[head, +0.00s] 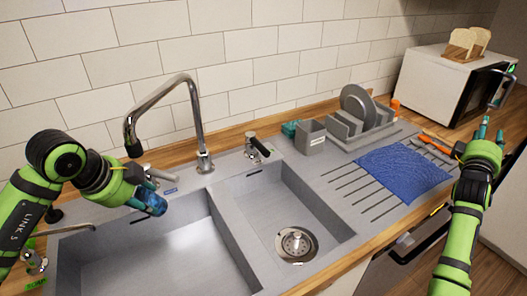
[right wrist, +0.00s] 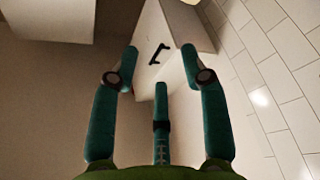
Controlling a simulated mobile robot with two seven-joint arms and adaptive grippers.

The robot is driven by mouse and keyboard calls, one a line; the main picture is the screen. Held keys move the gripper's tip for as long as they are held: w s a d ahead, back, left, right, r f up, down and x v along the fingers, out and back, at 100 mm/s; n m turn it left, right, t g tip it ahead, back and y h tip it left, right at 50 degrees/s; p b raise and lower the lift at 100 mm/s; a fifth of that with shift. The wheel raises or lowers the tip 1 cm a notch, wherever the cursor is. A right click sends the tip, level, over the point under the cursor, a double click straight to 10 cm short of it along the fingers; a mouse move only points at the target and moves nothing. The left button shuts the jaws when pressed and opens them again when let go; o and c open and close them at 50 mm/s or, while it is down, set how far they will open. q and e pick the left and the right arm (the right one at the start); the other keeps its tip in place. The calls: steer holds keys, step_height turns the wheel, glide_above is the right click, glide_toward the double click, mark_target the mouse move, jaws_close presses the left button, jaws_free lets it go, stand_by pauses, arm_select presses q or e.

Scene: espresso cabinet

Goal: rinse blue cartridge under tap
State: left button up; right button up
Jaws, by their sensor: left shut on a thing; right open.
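The chrome tap (head: 192,113) arches over the left sink basin, its spout end pointing down at the left. My left gripper (head: 140,199) is shut on the blue cartridge (head: 152,203) over the left basin. The cartridge is just below and slightly right of the spout end in the head view. The fingers cover part of it. I cannot make out whether water runs. My right gripper (head: 486,128) is raised at the right, beyond the drainboard. It is open and empty, as the right wrist view (right wrist: 160,62) also shows.
The right basin (head: 265,212) is empty around its drain (head: 297,243). A blue mat (head: 403,172) lies on the drainboard. A dish rack with plates (head: 356,105) and a grey box (head: 311,137) stand behind. A white microwave (head: 430,80) is at the back right.

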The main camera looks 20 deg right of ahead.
steer(key=w+a+f+n+t+y, duration=0.15)
steer(key=w+a+t+y, duration=0.3)
steer(key=w+a, duration=0.6)
steer(key=n+t+y, duration=0.2)
steer(key=n+y, duration=0.1)
steer(key=y, duration=1.3)
glide_toward(267, 155)
steer(key=w, duration=0.4)
steer(key=w+a, duration=0.1)
steer(key=w, duration=0.3)
steer(key=w+a, duration=0.1)
steer(key=w, duration=0.3)
steer(key=shift+w, duration=0.15)
jaws_close()
